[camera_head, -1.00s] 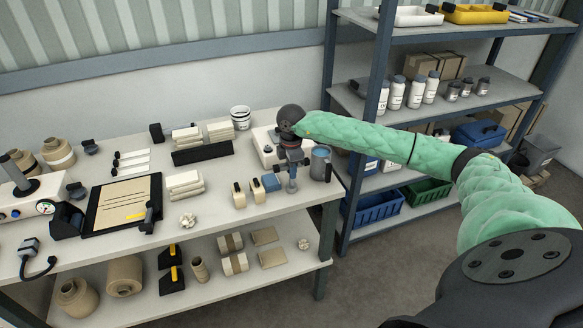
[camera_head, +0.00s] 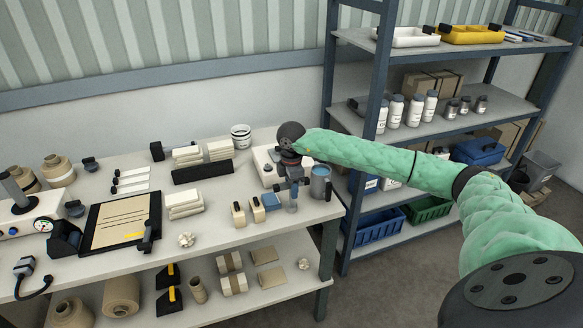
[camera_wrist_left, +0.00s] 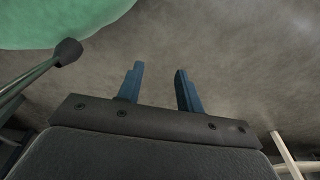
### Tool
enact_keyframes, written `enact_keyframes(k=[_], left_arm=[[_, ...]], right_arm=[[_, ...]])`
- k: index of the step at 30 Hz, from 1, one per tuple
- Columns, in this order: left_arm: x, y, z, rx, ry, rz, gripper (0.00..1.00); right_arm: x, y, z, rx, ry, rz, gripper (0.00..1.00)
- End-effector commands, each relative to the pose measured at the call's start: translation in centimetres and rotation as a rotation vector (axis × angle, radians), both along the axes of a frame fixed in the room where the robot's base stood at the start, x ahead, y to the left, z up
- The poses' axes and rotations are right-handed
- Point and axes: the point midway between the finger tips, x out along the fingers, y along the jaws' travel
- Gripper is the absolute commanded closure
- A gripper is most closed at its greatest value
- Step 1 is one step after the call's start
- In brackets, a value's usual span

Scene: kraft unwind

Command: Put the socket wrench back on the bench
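My right gripper (camera_head: 292,200) points down over the right end of the bench (camera_head: 225,222), between a small blue block (camera_head: 272,202) and a blue-grey mug (camera_head: 320,183). It is small and partly covered by its own wrist, so I cannot tell whether its fingers are open or hold something. I cannot clearly make out the socket wrench in either view. My left gripper (camera_wrist_left: 160,82) shows in the left wrist view, with its two blue fingers apart and nothing between them, above a grey floor.
A shelving unit (camera_head: 357,225) stands close on the right, behind my right arm.

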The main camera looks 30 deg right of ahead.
Motion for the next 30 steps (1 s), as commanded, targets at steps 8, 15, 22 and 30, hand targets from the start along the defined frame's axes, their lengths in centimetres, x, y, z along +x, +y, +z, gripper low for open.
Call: enact_keyframes(k=[8,15,22,30], left_arm=[[2.5,-1.8,2.8,-0.015,0.001,0.006,0.64],[3.7,-2.9,5.6,-0.024,0.021,0.014,0.64],[4.6,-3.9,8.6,-0.033,0.039,0.021,0.64],[4.9,-4.4,10.8,-0.038,0.054,0.024,0.64]], right_arm=[[0.1,0.0,2.5,0.0,-0.003,0.001,0.6],[0.1,0.0,5.7,0.0,-0.002,0.001,0.6],[0.1,0.0,8.8,0.0,-0.002,0.001,0.6],[0.0,0.0,11.1,0.001,-0.001,0.001,0.6]])
